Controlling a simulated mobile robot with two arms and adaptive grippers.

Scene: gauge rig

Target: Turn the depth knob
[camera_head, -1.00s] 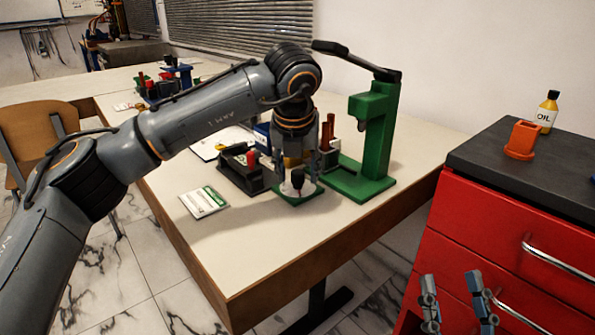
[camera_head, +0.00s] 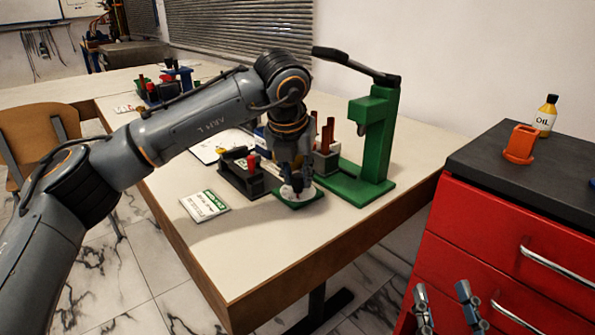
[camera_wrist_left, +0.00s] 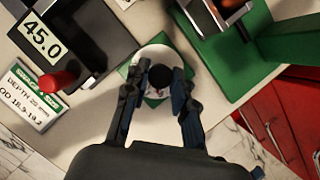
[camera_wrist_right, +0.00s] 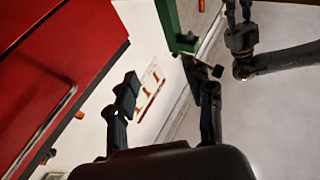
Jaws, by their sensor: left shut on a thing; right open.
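A dark round knob (camera_wrist_left: 160,76) sits above a white disc (camera_wrist_left: 161,54) on a green base (camera_wrist_left: 152,100), in the left wrist view. In the head view the green base (camera_head: 302,199) stands near the table's right edge, with the knob mostly hidden. My left gripper (camera_head: 296,184) points down over it, its fingers on either side of the knob in the left wrist view (camera_wrist_left: 160,88), shut on it. My right gripper (camera_head: 442,289) is open and empty in front of the red cabinet; it also shows in the right wrist view (camera_wrist_right: 167,88).
A black device with a 45.0 display (camera_wrist_left: 43,38) and red knob (camera_wrist_left: 58,80) stands beside the base. A depth card (camera_head: 204,205) lies on the table (camera_head: 250,250). A green press (camera_head: 375,140) stands close on the right. An orange holder (camera_head: 520,143) tops the red cabinet (camera_head: 500,220).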

